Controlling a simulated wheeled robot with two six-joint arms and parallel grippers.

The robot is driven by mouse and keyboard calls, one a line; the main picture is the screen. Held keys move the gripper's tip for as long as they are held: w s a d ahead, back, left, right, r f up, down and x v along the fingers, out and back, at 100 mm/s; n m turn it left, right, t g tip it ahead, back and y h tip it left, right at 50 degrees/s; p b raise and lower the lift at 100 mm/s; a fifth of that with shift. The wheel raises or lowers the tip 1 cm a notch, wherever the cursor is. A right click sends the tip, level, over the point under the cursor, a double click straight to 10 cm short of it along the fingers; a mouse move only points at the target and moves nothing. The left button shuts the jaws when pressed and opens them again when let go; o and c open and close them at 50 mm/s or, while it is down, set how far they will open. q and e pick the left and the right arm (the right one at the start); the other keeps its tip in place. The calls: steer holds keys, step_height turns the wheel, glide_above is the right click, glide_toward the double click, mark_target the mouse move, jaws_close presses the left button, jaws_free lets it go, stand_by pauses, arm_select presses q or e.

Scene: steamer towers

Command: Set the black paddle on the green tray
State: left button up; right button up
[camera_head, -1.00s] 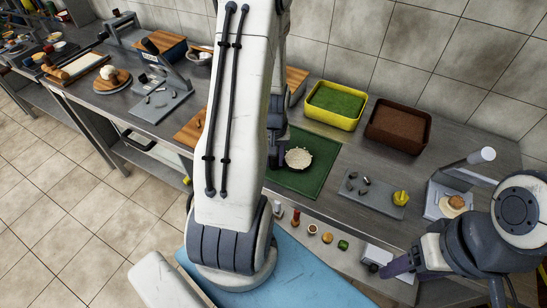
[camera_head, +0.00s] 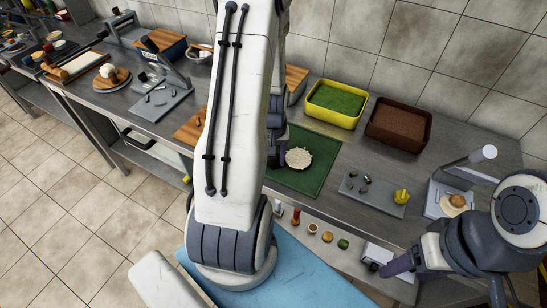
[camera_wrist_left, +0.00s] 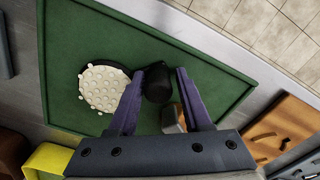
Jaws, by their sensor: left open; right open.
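The green tray (camera_head: 321,165) lies on the counter under my left arm and fills much of the left wrist view (camera_wrist_left: 70,30). A black object with a rounded end (camera_wrist_left: 157,84), apparently the black paddle, is between the fingers of my left gripper (camera_wrist_left: 156,76), over the tray. The fingers are open, with gaps beside it; whether it touches the tray is unclear. A cream, bumpy disc with a black edge (camera_wrist_left: 104,88) lies on the tray beside it. The arm hides the black object in the head view. My right gripper (camera_head: 392,268) is open and empty near the counter front.
A yellow bin with green contents (camera_head: 335,118) and a brown bin (camera_head: 397,141) stand at the back. A grey board (camera_head: 370,191) holds small dark pieces and a yellow item. Several small items line the front edge. A wooden board (camera_wrist_left: 280,125) lies beside the tray.

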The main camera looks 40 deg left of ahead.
arm_select(q)
steer(key=shift+s+a, duration=0.1)
steer(key=shift+r, duration=0.15)
stand_by(0.4)
steer(key=shift+w+d+r+p, duration=0.15)
steer(key=shift+r+p, duration=0.9)
steer(key=shift+r, duration=0.05)
steer(key=shift+w+d+r+p, duration=0.2)
steer(key=shift+r+p, duration=0.85)
steer(key=shift+r, duration=0.05)
steer(key=shift+w+d+r+p, duration=0.15)
steer(key=shift+r+p, duration=0.9)
steer(key=shift+r, duration=0.05)
steer(key=o, duration=0.6)
steer(key=shift+c, duration=0.2)
step_height(320, 180, up, 10)
steer(key=shift+r+b, duration=0.25)
steer(key=shift+b, duration=0.2)
